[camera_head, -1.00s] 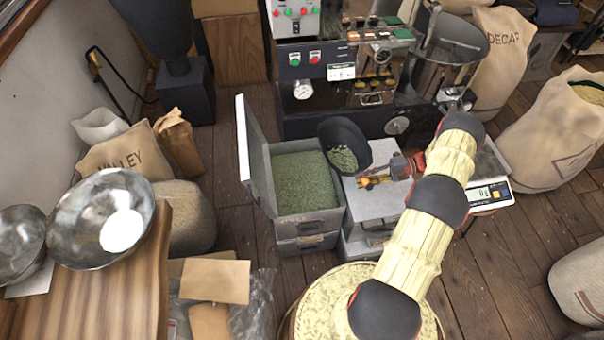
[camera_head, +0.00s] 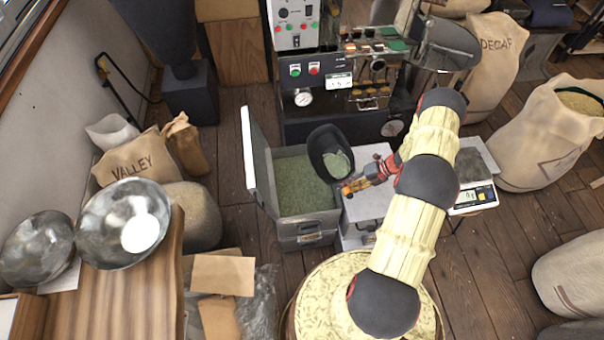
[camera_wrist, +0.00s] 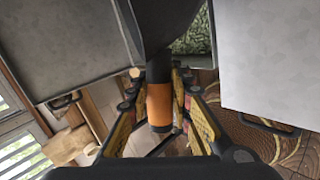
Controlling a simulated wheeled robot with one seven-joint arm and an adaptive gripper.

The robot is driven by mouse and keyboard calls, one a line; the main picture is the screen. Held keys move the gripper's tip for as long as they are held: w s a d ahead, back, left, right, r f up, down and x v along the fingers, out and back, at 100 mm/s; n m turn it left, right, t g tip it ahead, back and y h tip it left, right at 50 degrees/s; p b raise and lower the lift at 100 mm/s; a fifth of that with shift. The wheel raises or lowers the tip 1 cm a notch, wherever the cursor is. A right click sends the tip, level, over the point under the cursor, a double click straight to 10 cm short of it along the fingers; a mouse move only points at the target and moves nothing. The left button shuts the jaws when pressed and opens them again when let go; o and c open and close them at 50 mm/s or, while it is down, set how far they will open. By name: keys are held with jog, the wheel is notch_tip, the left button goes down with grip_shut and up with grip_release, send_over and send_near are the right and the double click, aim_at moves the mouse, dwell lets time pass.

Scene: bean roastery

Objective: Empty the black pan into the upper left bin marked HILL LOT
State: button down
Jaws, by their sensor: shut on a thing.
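My gripper (camera_head: 354,186) is shut on the handle (camera_wrist: 159,104) of the black pan (camera_head: 322,147), which has an orange band in the wrist view. The pan is above the right part of the open upper left bin (camera_head: 312,228), tilted, with green beans (camera_head: 338,164) at its lower right side. The bin holds a broad bed of green beans (camera_head: 298,185); they also show in part behind the pan in the wrist view (camera_wrist: 195,36). Its grey lid (camera_head: 253,160) stands open on the left. The bin's front label is too small to read.
A closed grey bin top (camera_head: 371,203) is right of the open bin. A scale (camera_head: 474,195) stands farther right, with the roasting machine (camera_head: 340,100) behind. Metal bowls (camera_head: 122,225) are on the wooden table at left. A sack marked VALLEY (camera_head: 140,163) stands near the wall.

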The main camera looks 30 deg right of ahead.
jog(key=w+a+f+n+g+h+b, duration=0.1)
jog(key=a+f+h+b, duration=0.1)
jog(key=a+h+b, duration=0.8)
jog(key=shift+w+g+h+b, duration=0.15)
jog(key=shift+g+h+b, duration=0.25)
jog(key=shift+b, duration=1.6)
jog(key=shift+a+h+b, duration=0.95)
jog(key=shift+h, duration=0.05)
jog(key=shift+w+a+h+b, duration=0.2)
jog(key=shift+a+h+b, duration=0.45)
jog(key=shift+a+h, duration=0.55)
dwell(1.5)
